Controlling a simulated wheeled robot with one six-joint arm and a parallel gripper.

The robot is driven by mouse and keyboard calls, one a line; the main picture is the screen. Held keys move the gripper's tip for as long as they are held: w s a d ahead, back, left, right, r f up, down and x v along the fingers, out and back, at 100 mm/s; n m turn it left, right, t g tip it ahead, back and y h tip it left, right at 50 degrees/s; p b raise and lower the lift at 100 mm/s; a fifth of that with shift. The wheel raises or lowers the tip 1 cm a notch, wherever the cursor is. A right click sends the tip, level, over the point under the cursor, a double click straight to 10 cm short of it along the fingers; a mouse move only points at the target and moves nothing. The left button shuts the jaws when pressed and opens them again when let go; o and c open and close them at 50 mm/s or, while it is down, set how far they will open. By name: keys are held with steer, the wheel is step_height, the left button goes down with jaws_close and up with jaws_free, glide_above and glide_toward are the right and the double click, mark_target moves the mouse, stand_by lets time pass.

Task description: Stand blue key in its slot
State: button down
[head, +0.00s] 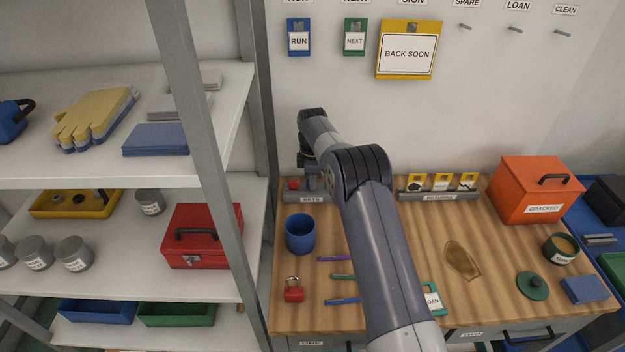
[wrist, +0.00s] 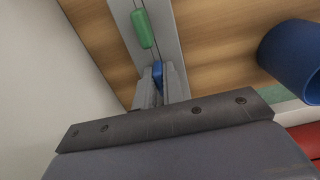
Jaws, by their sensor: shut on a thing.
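The grey key rack (head: 306,198), labelled KEYS, stands at the back left of the wooden bench. A red key (head: 293,184) shows at its left end. My gripper (head: 311,187) points down at the rack, partly hidden by my own arm. In the wrist view my gripper (wrist: 160,82) is shut on the blue key (wrist: 158,74), over the grey rack (wrist: 172,45). A green key (wrist: 145,28) sits in the rack just beyond. The blue key's lower end is hidden, so I cannot tell whether it is in a slot.
A blue cup (head: 300,234) stands in front of the rack; it also shows in the wrist view (wrist: 290,60). A red padlock (head: 293,290) and several pens lie nearer. The RETURNS rack (head: 440,196) and an orange box (head: 537,190) are to the right. A shelf post (head: 262,170) stands close left.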

stand_by(0.4)
steer(key=c, duration=0.9)
jaws_free()
steer(key=shift+c, duration=0.2)
steer(key=shift+r+p, duration=2.65)
steer(key=shift+r, duration=1.35)
steer(key=shift+f, duration=0.2)
step_height(320, 180, down, 8)
steer(key=b, duration=0.5)
steer(key=shift+r, duration=0.2)
